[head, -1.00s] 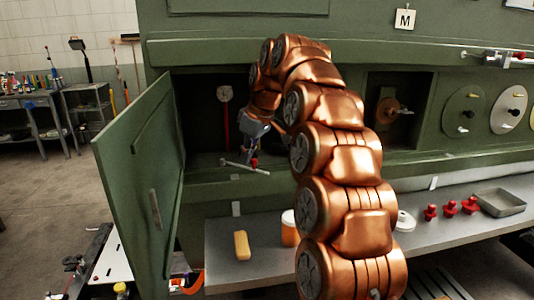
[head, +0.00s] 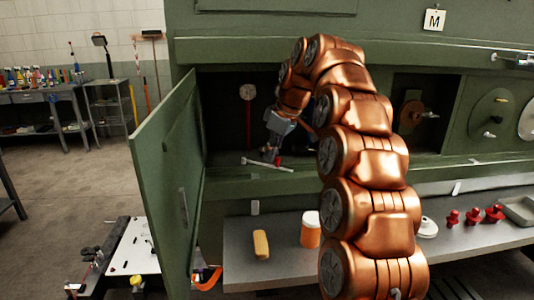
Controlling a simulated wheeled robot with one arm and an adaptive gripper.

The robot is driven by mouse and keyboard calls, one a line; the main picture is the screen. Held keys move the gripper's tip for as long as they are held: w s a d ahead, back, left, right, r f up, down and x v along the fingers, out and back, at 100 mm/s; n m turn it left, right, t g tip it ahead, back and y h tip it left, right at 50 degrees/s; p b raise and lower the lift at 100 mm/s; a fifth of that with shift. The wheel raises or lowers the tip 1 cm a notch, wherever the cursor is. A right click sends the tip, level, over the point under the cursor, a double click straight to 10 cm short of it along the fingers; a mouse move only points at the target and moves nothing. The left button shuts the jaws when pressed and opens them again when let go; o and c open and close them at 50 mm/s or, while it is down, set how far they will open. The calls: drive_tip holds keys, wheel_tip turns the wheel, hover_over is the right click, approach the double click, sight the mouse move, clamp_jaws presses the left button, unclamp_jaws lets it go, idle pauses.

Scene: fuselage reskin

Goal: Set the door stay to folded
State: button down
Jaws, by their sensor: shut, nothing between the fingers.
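The green door (head: 165,185) stands open at the left of a recessed bay in the green fuselage panel.
A shelf below the bay (head: 285,258) holds a yellow block (head: 261,244), an orange jar (head: 311,230), several red knobs (head: 472,216) and a grey tray (head: 520,208). A white-topped cart (head: 135,250) stands left of the door. Open floor lies farther left.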

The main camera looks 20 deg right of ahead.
wheel_tip(320, 180, up, 10)
drive_tip(key=p, duration=0.7)
drive_tip(key=shift+s+a+f, duration=0.2)
drive_tip(key=shift+a, duration=0.15)
idle(0.3)
